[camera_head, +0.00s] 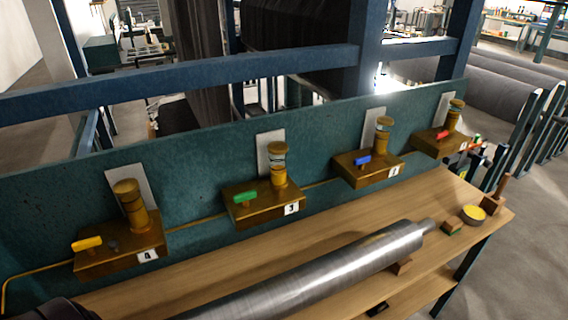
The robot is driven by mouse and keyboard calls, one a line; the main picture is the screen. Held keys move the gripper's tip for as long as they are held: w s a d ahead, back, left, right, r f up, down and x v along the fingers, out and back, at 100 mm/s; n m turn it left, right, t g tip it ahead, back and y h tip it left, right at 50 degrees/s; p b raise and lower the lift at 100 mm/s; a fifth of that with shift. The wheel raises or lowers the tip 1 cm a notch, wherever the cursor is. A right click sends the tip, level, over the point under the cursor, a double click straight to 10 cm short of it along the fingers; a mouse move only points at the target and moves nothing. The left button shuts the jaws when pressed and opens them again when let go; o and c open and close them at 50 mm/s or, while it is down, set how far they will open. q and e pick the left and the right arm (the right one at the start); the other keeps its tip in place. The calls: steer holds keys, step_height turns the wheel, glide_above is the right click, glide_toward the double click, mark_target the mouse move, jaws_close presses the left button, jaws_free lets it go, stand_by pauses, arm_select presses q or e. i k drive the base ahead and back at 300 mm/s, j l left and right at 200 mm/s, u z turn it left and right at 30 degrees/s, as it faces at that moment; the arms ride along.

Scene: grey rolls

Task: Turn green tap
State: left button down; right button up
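The green tap (245,197) is a small green handle on a brass block (268,208) marked 3. It sits to the left of that block's brass cylinder (278,165). The block is fixed along the teal panel behind the wooden bench. The green handle looks roughly level, pointing left to right. Nothing touches it. Neither of my grippers is in view. A dark rounded shape at the bottom left corner may be part of my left arm, but I cannot tell.
Similar blocks carry a yellow tap (87,243), a blue tap (363,160) and a red tap (442,134). A long metal roller (320,272) lies on the bench (440,200) in front. A yellow-topped round item (473,213) and small wooden pieces stand at the right end.

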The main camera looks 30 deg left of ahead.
mark_target(244, 198)
steer(key=u, duration=1.35)
